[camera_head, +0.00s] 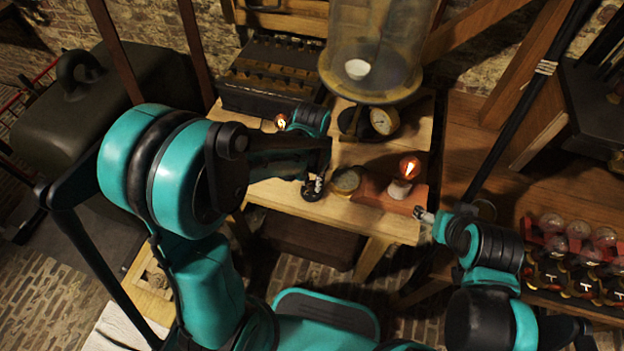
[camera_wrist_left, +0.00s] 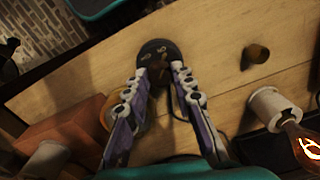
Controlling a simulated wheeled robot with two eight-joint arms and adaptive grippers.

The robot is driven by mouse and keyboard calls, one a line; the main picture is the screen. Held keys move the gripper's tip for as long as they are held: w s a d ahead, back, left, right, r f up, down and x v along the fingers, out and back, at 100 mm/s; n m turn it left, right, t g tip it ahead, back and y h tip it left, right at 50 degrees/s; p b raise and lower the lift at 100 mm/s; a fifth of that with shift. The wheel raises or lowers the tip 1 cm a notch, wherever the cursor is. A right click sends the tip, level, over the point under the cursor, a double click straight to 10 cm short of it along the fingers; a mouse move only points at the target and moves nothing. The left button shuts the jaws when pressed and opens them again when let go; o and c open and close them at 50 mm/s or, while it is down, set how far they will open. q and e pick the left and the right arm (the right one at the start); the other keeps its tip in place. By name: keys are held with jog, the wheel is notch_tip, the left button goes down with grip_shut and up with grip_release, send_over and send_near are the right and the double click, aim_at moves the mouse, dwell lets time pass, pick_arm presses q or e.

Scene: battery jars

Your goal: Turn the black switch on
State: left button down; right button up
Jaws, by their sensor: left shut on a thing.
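The black switch (camera_head: 312,194) is a small round dark piece on the light wooden table (camera_head: 385,222), near its front edge. It also shows in the left wrist view (camera_wrist_left: 158,48), at the top between my fingertips. My left gripper (camera_head: 318,183) points down at it. In the left wrist view my left gripper (camera_wrist_left: 161,72) has its two fingers on either side of a dark upright part on the switch, shut on it. The lever's exact position is hard to make out. My right gripper (camera_head: 424,214) is beside the table's right edge, away from the switch; its fingers are too small to judge.
Another lit bulb (camera_head: 281,121) is behind my left arm. A large glass jar (camera_head: 375,50) and gauge (camera_head: 384,121) stand behind.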

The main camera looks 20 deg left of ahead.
aim_at(311, 184)
dwell(0.4)
pick_arm(q)
jog(key=c, duration=1.3)
grip_release()
jog(key=shift+o, duration=0.2)
notch_tip(311, 184, up, 12)
jog(key=s+a+r+n+t, duration=0.1)
jog(key=s+a+n+t, duration=0.2)
jog(key=s+t, duration=0.4)
jog(key=shift+s+a+r, duration=0.25)
jog(key=shift+s+a, duration=0.55)
jog(key=shift+s, duration=0.35)
